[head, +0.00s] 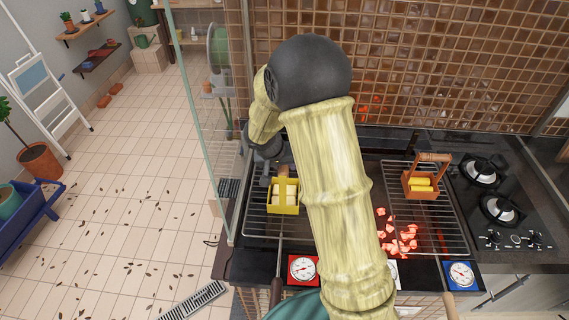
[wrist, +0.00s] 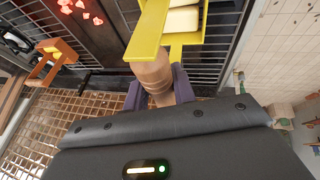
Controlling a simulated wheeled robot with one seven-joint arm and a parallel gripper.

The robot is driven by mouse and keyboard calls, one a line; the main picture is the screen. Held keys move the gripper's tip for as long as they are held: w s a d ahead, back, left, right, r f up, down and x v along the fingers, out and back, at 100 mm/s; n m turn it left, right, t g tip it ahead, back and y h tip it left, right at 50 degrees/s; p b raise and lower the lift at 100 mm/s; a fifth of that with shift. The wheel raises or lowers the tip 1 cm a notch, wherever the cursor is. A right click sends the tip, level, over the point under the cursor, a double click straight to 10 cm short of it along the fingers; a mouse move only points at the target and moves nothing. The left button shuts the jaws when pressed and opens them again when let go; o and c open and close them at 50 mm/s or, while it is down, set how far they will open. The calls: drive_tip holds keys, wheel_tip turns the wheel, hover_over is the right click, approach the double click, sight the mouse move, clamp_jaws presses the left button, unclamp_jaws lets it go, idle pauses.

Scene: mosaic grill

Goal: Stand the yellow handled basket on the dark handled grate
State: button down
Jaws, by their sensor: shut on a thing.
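The yellow basket (head: 283,209) holds pale blocks and has a wooden handle. In the head view it is over the left grate (head: 256,222), whose long handle (head: 277,292) is dark. My gripper (wrist: 158,90) is shut on the basket's wooden handle, with a dark finger on each side. In the wrist view the yellow basket (wrist: 149,32) hangs off the fingertips with grate bars behind it. I cannot tell whether its base touches the bars. My arm hides part of the grate's right side in the head view.
An orange basket (head: 424,194) with yellow pieces stands on the right grate (head: 430,238), which has a light handle (head: 449,305). Glowing coals (head: 398,240) lie beneath that grate. A glass panel (head: 205,110) rises left of the grill. Burners (head: 500,208) are at the right.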

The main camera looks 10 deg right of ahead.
drive_tip(key=shift+f, duration=0.15)
drive_tip(key=c, duration=1.1)
unclamp_jaws()
drive_tip(key=shift+c, duration=0.2)
drive_tip(key=shift+r, duration=0.2)
drive_tip(key=b+v, duration=0.3)
drive_tip(key=v, duration=0.8)
drive_tip(key=shift+s+a+r, duration=0.15)
drive_tip(key=shift+s+r, duration=0.05)
drive_tip(key=shift+r, duration=0.15)
drive_tip(key=shift+s, duration=0.1)
